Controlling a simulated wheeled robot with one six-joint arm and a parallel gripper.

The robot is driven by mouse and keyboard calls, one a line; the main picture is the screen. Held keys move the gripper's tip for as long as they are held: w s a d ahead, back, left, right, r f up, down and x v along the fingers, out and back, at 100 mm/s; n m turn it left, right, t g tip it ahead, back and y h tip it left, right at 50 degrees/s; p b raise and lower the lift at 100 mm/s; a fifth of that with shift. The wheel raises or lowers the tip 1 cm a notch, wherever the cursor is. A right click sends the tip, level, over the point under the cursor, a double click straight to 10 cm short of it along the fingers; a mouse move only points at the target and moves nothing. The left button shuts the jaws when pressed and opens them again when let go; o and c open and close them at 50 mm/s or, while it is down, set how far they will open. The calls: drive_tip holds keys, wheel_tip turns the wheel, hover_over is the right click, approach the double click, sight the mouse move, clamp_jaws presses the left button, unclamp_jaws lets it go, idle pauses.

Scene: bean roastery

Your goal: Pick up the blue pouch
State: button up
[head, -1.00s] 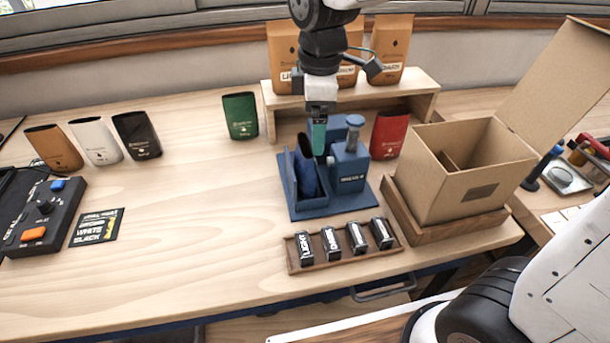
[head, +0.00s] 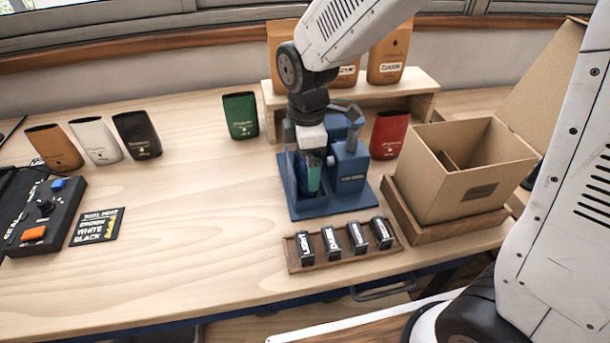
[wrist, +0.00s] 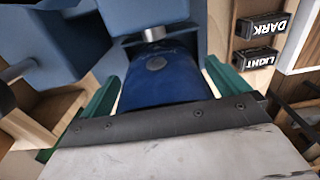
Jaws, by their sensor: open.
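The blue pouch (wrist: 160,82) stands in a blue stamping fixture (head: 345,206) on the bench. In the wrist view it lies between the two green fingers of my gripper (wrist: 158,90), which are open on either side of it. A round mark shows on the pouch's face. In the head view my gripper (head: 313,178) points down into the fixture, and the arm and fixture wall hide most of the pouch. I cannot tell whether the fingers touch it.
A red pouch (head: 389,135) stands right of the fixture, a green pouch (head: 240,116) behind it to the left. A tray of labelled stamps (head: 343,255) sits in front. An open cardboard box (head: 467,190) stands at right.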

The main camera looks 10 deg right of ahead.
drive_tip(key=c, duration=1.3)
drive_tip(key=shift+o, duration=0.2)
drive_tip(key=shift+r, duration=0.1)
